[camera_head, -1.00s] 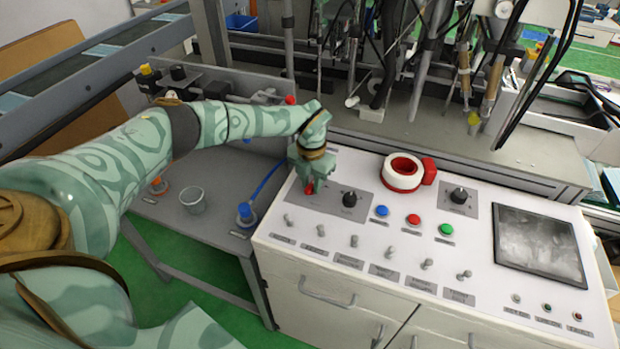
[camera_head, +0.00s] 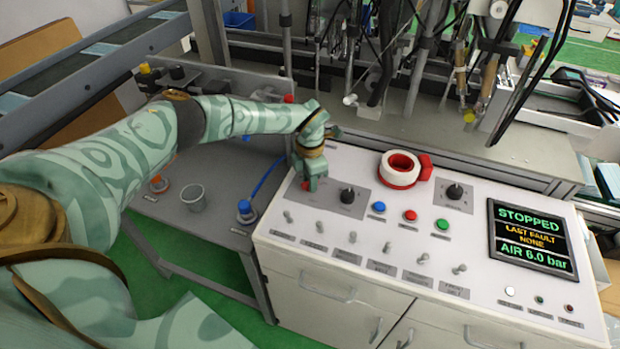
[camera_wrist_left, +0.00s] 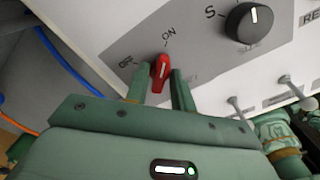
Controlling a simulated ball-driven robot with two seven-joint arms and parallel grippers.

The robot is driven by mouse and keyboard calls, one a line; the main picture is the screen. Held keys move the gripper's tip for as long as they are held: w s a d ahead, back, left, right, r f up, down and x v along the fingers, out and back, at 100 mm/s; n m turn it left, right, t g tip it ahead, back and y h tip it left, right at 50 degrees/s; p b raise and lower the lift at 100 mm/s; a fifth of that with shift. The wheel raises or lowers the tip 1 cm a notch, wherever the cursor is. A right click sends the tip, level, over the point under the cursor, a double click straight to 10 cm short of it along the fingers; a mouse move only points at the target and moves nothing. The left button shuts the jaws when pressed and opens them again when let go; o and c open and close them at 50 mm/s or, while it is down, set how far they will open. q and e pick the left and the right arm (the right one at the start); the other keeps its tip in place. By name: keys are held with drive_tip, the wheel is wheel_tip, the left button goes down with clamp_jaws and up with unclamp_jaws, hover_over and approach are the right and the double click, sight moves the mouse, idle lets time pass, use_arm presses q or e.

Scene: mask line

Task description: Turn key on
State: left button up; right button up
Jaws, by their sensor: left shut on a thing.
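The red key switch (camera_wrist_left: 161,72) sits on a grey plate between the printed words OFF and ON, its white mark pointing up near ON in the left wrist view. My left gripper (camera_wrist_left: 160,88) is shut on it, one finger on each side. In the head view the left gripper (camera_head: 311,180) hides most of the key at the panel's left end. The display (camera_head: 532,238) is lit and reads STOPPED, LAST FAULT NONE, AIR 6.0 bar. A green part with a tan band (camera_wrist_left: 280,135), seemingly my right arm's end, shows in the left wrist view; its jaws are unclear.
A black selector knob (camera_head: 347,195) stands just right of the key. Several toggle switches line the white panel's front, with blue (camera_head: 378,207), red (camera_head: 410,215) and green (camera_head: 442,224) buttons behind. A red-and-white ring (camera_head: 400,170) stands farther back.

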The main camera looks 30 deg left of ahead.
idle(0.3)
use_arm(q)
drive_tip(key=o, duration=1)
wheel_tip(320, 180, up, 16)
drive_tip(key=p, duration=0.4)
drive_tip(key=shift+r, duration=0.1)
